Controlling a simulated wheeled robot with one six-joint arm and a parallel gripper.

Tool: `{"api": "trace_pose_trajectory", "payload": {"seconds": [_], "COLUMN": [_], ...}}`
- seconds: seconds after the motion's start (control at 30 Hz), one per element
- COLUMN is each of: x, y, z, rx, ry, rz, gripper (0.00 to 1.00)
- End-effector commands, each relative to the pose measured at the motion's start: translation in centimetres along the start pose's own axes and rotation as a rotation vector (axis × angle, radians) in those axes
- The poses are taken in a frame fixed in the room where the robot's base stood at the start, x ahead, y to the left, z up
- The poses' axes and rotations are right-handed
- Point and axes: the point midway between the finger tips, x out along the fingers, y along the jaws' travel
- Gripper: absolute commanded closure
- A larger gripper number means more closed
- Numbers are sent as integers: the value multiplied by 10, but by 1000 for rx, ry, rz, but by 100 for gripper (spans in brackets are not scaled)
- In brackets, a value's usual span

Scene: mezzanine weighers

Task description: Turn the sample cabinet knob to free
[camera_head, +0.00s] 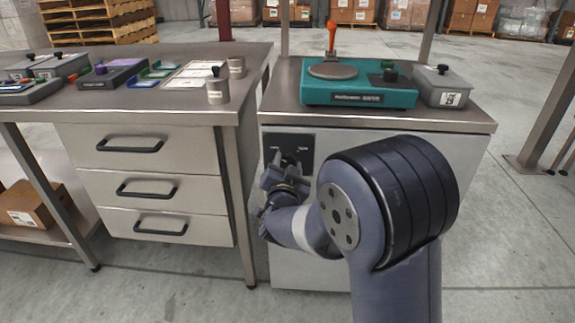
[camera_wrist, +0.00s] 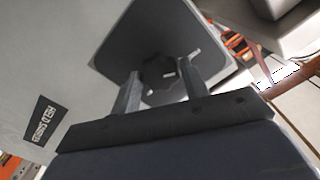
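The sample cabinet (camera_head: 390,135) is a grey metal cabinet with a steel top. A dark square plate (camera_head: 301,141) is on the upper left of its front and also fills the upper middle of the wrist view (camera_wrist: 140,40). A dark round knob (camera_wrist: 158,73) with a pale mark sits on the plate. My gripper (camera_head: 287,163) is at the plate and hides most of the knob in the head view. In the wrist view its two fingers (camera_wrist: 158,80) stand apart on either side of the knob, with narrow gaps seeming to show. Any contact is unclear.
A label reading held samples (camera_wrist: 42,121) is on the cabinet front. A green weigher (camera_head: 360,92) and a grey box (camera_head: 443,87) stand on top. A steel bench (camera_head: 190,108) with drawers stands close on the left. Open floor lies to the right.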

Motion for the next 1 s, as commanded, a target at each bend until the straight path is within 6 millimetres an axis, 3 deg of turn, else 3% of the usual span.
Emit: {"api": "trace_pose_trajectory", "payload": {"seconds": [0.2, 0.53, 1.0], "x": [0, -7, -90], "y": [0, -1, -2], "z": [0, -1, 0], "rx": [2, 3, 2], "ry": [0, 0, -2], "rz": [0, 0, -2], "gripper": [40, 40, 40]}}
